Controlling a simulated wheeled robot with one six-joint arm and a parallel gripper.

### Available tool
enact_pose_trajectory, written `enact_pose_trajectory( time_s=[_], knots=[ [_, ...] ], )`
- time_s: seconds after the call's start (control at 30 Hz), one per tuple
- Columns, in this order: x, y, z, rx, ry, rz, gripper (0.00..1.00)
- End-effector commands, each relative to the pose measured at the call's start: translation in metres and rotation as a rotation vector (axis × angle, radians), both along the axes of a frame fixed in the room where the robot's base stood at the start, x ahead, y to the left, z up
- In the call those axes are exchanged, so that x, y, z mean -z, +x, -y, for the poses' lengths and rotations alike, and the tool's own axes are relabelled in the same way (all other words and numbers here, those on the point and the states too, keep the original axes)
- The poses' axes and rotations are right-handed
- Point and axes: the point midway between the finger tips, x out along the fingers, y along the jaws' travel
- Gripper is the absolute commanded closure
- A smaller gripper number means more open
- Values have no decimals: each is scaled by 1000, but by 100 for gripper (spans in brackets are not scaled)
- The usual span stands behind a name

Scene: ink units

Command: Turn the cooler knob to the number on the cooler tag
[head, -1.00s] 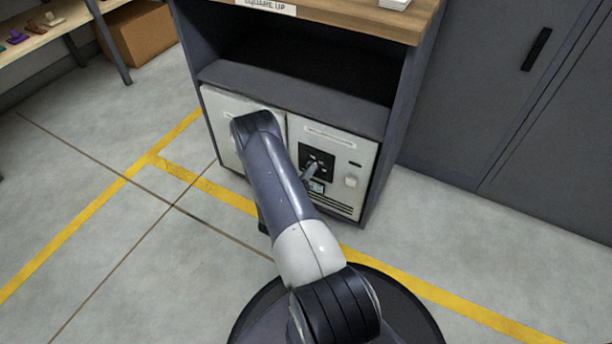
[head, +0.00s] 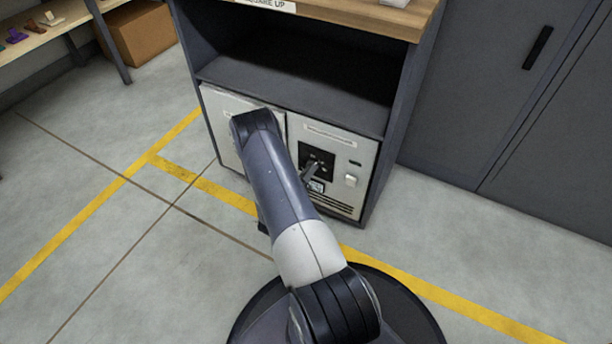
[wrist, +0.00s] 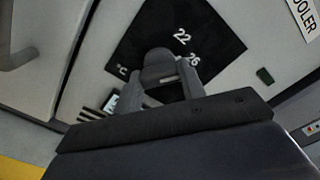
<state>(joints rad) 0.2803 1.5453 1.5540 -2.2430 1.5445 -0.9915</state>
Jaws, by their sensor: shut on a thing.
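The cooler front (head: 335,146) is a light panel on the right below the cabinet's open shelf. Its black dial plate (wrist: 215,48) shows 22, 26 and °C in the wrist view; other numbers are hidden. The grey knob (wrist: 158,66) stands on this plate. My gripper (wrist: 158,80) is shut on the knob, one finger on each side. The gripper also shows small at the dial in the head view (head: 309,171). A cooler label (wrist: 304,16) is cut off at the wrist view's top right. A small pale tag (head: 317,187) sits below the dial; its number is unreadable.
A light door (head: 222,112) is to the left, partly behind my arm. Grey cupboards (head: 540,110) stand at right. The floor at left is clear.

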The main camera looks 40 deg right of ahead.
Motion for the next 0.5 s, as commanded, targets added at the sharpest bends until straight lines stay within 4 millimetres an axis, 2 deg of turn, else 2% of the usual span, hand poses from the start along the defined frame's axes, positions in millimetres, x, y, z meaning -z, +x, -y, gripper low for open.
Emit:
enact_pose_trajectory(
  time_s=[0.5],
  knots=[
    [3, 0, 0, 0, 178, 431, 85]
  ],
)
